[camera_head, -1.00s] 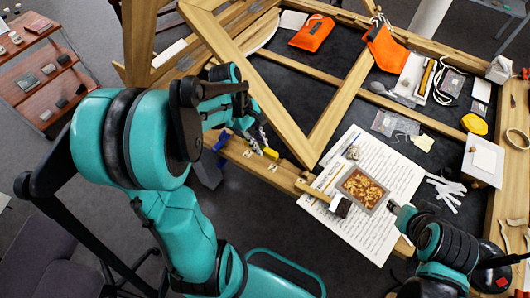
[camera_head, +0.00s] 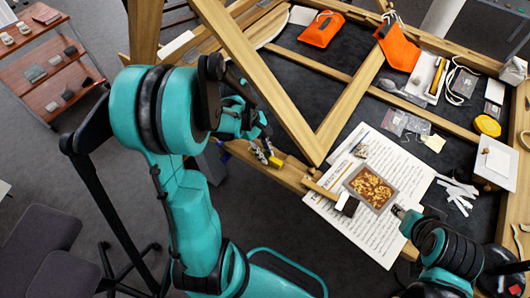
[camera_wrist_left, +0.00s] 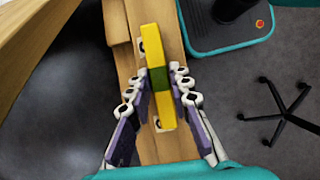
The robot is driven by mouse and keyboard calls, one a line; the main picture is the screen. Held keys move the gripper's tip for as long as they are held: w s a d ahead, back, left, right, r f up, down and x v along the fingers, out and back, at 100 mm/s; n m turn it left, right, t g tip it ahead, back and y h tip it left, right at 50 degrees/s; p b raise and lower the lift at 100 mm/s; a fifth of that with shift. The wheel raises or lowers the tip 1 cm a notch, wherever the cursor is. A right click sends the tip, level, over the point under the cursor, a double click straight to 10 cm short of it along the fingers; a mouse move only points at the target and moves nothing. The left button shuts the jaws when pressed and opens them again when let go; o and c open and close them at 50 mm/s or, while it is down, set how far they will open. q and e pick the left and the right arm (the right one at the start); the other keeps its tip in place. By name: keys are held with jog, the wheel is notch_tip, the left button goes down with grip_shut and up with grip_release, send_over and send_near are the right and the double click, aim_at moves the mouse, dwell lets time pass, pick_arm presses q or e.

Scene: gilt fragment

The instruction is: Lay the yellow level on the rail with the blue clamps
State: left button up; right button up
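The yellow level (camera_head: 275,162), a bar with a green middle, is between the fingertips of my left gripper (camera_head: 262,151). In the left wrist view the level (camera_wrist_left: 153,42) lies lengthwise over the wooden rail (camera_wrist_left: 180,148), and both fingers of the gripper (camera_wrist_left: 160,75) close on its green middle. Whether it touches the rail I cannot tell. The rail also shows in the head view (camera_head: 290,177).
The gilt fragment (camera_head: 371,188) lies on printed sheets (camera_head: 350,226) on the worktable. Wooden beams (camera_head: 345,105) cross the table. Orange pouches (camera_head: 321,29), a white box (camera_head: 494,162) and small tools lie farther back. A shelf (camera_head: 45,68) and chair (camera_head: 72,262) stand at left.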

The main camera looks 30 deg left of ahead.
pick_arm(q)
jog(key=shift+o, duration=0.9)
jog(key=shift+r, duration=0.25)
jog(key=p+v, duration=0.4)
jog(key=v, duration=0.7)
jog(key=s+d+r+m+t+y, duration=0.2)
jog(key=d+m, duration=0.3)
jog(key=m, duration=0.3)
jog(key=s+d+r+m+t+y, duration=0.2)
jog(key=s+d+r+m+t, duration=0.1)
jog(key=m, duration=0.6)
jog(key=d+r+t, duration=0.1)
jog(key=d+t, duration=0.1)
jog(key=d, duration=0.1)
jog(key=shift+s+r+t+y, duration=0.2)
jog(key=shift+s+t+y, duration=0.05)
jog(key=shift+t+y, duration=0.05)
jog(key=shift+d+f, duration=0.1)
jog(key=shift+d, duration=0.05)
